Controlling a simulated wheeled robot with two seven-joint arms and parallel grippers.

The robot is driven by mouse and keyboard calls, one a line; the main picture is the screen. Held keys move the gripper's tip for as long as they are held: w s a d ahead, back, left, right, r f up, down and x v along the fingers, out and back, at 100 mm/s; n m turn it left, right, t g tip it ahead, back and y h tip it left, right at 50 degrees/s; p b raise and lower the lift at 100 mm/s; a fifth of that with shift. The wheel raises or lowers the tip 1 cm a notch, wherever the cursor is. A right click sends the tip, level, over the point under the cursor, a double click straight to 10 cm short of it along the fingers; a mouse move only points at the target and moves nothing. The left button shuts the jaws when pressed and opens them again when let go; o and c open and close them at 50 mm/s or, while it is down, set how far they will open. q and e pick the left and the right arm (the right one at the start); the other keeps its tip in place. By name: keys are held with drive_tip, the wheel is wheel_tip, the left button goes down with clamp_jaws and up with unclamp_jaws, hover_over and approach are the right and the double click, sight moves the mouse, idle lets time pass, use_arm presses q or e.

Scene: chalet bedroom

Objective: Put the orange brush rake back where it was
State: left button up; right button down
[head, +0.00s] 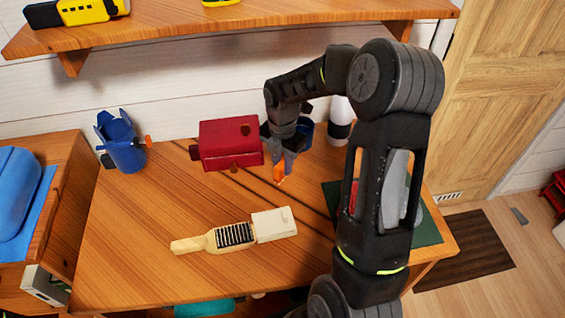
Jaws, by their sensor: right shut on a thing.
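My right gripper (286,158) reaches over the wooden table from the right. It is shut on the orange brush rake (279,172), of which only a small orange part shows below the fingers. The rake is just right of the red box; I cannot tell whether it touches the table. A wooden brush (232,237) with dark bristles lies at the table's front, with a pale block (274,224) at its right end. My left gripper is out of view.
A blue container (122,143) stands at the table's back left, with a small orange piece beside it. A red box (230,143) sits at the back. A dark green mat (428,229) lies at right, partly behind my arm. The table's left front is clear.

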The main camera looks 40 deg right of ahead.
sight(282, 163)
drive_tip(key=shift+f, duration=0.2)
drive_tip(key=c, duration=1.2)
unclamp_jaws()
drive_tip(key=shift+r, duration=0.2)
drive_tip(key=shift+r+b, duration=0.4)
drive_tip(key=shift+r, duration=3.4)
